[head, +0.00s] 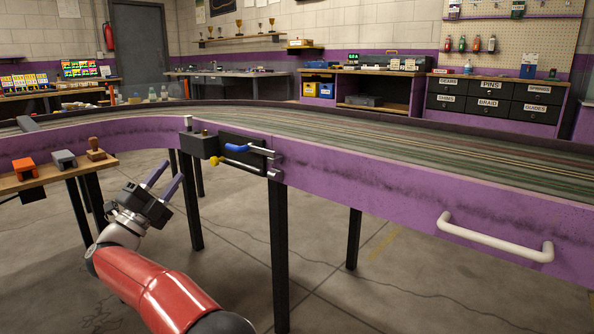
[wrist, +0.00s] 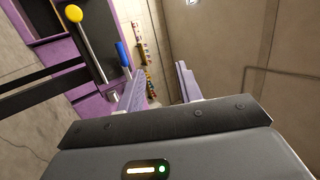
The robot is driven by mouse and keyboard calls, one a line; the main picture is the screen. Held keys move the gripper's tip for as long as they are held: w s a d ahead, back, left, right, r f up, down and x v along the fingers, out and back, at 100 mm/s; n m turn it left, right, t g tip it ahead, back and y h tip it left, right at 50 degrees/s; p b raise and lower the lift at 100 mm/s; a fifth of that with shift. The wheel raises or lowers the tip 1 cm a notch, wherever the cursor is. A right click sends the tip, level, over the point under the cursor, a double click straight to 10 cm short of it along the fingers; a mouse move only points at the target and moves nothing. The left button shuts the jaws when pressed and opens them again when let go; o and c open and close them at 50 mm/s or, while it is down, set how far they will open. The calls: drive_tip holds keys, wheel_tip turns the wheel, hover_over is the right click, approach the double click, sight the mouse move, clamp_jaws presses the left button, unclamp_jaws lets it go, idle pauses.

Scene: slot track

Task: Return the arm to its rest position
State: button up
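My gripper (head: 163,177) is at the end of my red and grey arm, in the left-middle of the head view. Its two purple fingers stand apart with nothing between them. They point up and to the right, short of the purple slot track table (head: 340,179). The wrist view shows the fingers (wrist: 160,88) spread and empty. My gripper is below and left of the lever box (head: 203,145), apart from it. A blue-handled lever (head: 238,147) and a yellow-knobbed lever (head: 216,160) are on the table's side; both show in the wrist view too.
A wooden side shelf (head: 40,181) at left holds an orange block (head: 23,168), a grey block (head: 63,160) and a wooden stamp-like piece (head: 96,150). Black table legs (head: 279,250) stand near my arm. A white handle (head: 495,238) juts out at right. Floor is open below.

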drive_tip(key=w+d+r+n+t+y+p, duration=0.1)
drive_tip(key=w+d+r+n+t+y, duration=0.15)
drive_tip(key=r+n+y, duration=0.4)
drive_tip(key=w+d+r+n+t+y+p, duration=0.1)
drive_tip(key=w+d+r+n+y, duration=0.15)
drive_tip(key=r+n+y, duration=0.35)
drive_tip(key=s+d+r+n+g+y+p, duration=0.2)
drive_tip(key=d+n+g+y, duration=0.15)
drive_tip(key=d, duration=0.25)
drive_tip(key=s+d+r+n+g+y+p, duration=0.1)
drive_tip(key=s+d+n+g+y, duration=0.3)
drive_tip(key=d, duration=0.3)
drive_tip(key=s+d+f+n+g+h+p, duration=0.1)
drive_tip(key=s+d+f+g, duration=0.3)
drive_tip(key=s+d+f, duration=0.4)
drive_tip(key=s+d+f+n+g+h+p, duration=0.1)
drive_tip(key=s+d+f, duration=0.6)
drive_tip(key=s, duration=0.7)
drive_tip(key=s+d+f+n+g+h+p, duration=0.1)
drive_tip(key=s+d+f+g+h+p, duration=0.1)
drive_tip(key=s+d+f+g+h, duration=0.3)
drive_tip(key=s+d+f+g, duration=0.1)
drive_tip(key=s+d+f, duration=0.2)
drive_tip(key=s+d, duration=0.3)
drive_tip(key=shift+s+d+f+g+p, duration=0.25)
drive_tip(key=shift+s+f+g+p, duration=0.1)
drive_tip(key=shift+s+g, duration=0.1)
